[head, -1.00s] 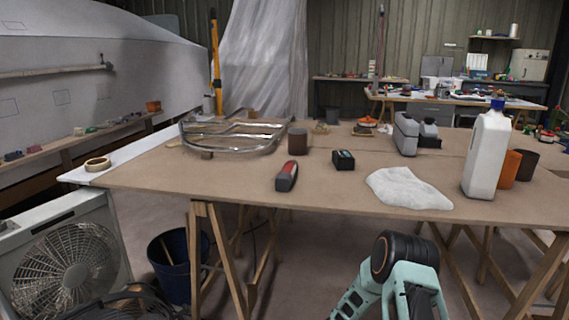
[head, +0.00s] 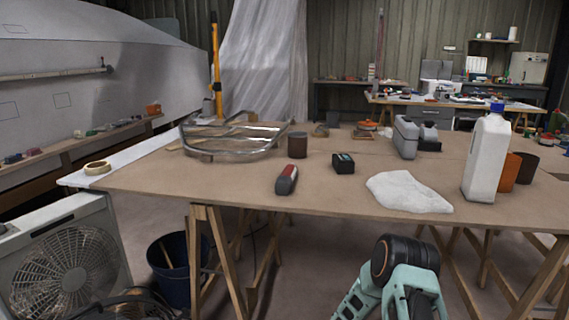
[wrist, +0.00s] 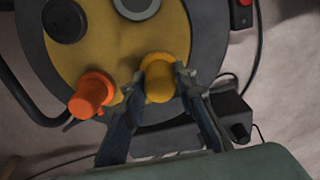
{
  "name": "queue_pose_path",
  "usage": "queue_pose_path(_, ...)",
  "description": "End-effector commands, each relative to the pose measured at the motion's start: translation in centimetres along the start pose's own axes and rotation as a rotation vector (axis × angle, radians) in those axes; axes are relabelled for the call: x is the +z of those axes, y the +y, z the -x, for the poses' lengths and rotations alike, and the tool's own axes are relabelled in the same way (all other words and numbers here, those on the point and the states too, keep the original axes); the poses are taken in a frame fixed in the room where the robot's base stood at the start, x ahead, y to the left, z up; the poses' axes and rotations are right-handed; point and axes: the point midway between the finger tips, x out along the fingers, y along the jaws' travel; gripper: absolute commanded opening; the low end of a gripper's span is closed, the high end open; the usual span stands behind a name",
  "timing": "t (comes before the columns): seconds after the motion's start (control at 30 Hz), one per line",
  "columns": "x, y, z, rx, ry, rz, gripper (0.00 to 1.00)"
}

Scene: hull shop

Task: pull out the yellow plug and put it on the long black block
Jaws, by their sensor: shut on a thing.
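The yellow plug (wrist: 159,78) is in the wrist view, at the yellow face of a round cable reel (wrist: 98,37). My gripper (wrist: 158,84) is shut on it, one finger on each side. Whether the plug is still seated in its socket cannot be told. The head view shows my arm at the bottom, but not the gripper, plug or black block.
An orange plug (wrist: 91,94) sits on the reel close to my left finger. A dark round socket cover (wrist: 65,20) is at upper left. A black box with a red switch (wrist: 243,3) is at upper right. The workbench (head: 230,180) stands ahead, cluttered on top.

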Motion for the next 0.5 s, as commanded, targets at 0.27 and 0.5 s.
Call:
queue_pose_path(0.27, 0.0, 0.0, 1.3, 0.001, 0.000, 0.000, 0.00)
queue_pose_path(0.5, 0.0, 0.0, 2.3, 0.001, 0.000, 0.001, 0.00)
